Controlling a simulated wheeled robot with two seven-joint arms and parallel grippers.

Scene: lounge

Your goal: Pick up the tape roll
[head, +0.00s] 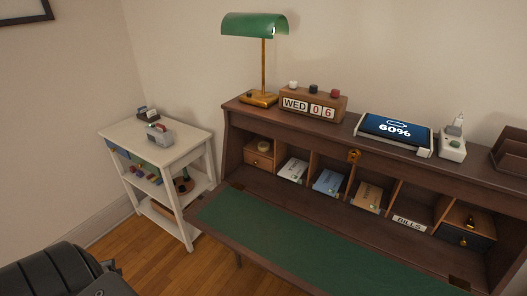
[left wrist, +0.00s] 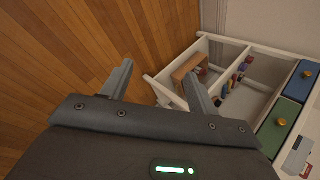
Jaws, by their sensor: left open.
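A small round, pale yellow-green item that looks like the tape roll (head: 263,146) sits in the leftmost cubby of the desk, on top of a small wooden drawer (head: 258,160). It is small in the head view, so its hole cannot be made out. My left gripper (left wrist: 157,70) shows in the left wrist view, open and empty, with its fingers apart above the wooden floor and beside the white shelf stand. It is far from the roll, which is not in the wrist view. My right gripper is in neither view.
The desk's green writing surface (head: 285,235) is clear. Booklets (head: 292,170) fill neighbouring cubbies. A green lamp (head: 256,27), block calendar (head: 313,104) and tablet (head: 394,130) stand on top.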

